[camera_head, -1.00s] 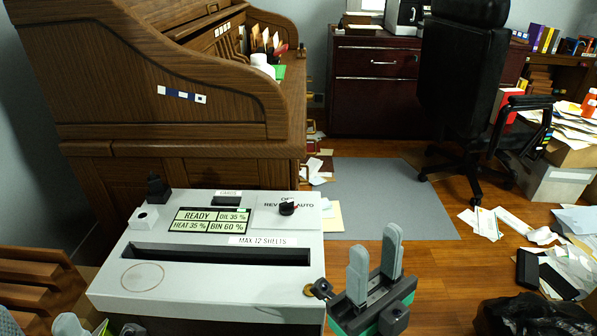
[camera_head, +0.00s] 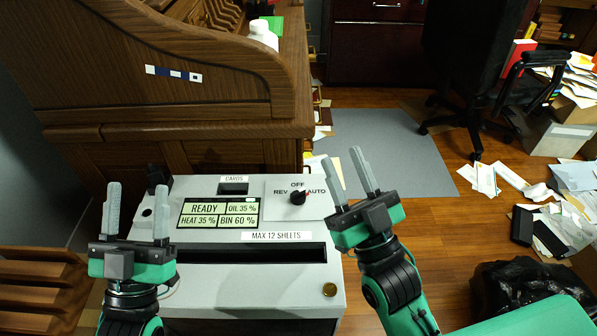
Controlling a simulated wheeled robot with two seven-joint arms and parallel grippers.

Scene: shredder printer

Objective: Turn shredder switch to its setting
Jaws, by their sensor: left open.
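The shredder (camera_head: 235,280) is a pale grey box with a dark paper slot, in the lower middle of the head view. Its switch (camera_head: 298,198) is a small black knob at the top right, marked REV on the left, OFF above and AUTO on the right. A red mark shows on the knob's right side, near AUTO; its exact angle is hard to tell. My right gripper (camera_head: 346,165) is open and empty, just right of the switch and apart from it. My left gripper (camera_head: 138,195) is open and empty over the shredder's left side.
The shredder's display (camera_head: 218,213) reads READY. A wooden roll-top desk (camera_head: 200,90) stands close behind. An office chair (camera_head: 470,80) and scattered papers (camera_head: 490,178) are at the right. A black bag (camera_head: 525,280) lies at the lower right. A grey mat (camera_head: 385,150) covers open floor.

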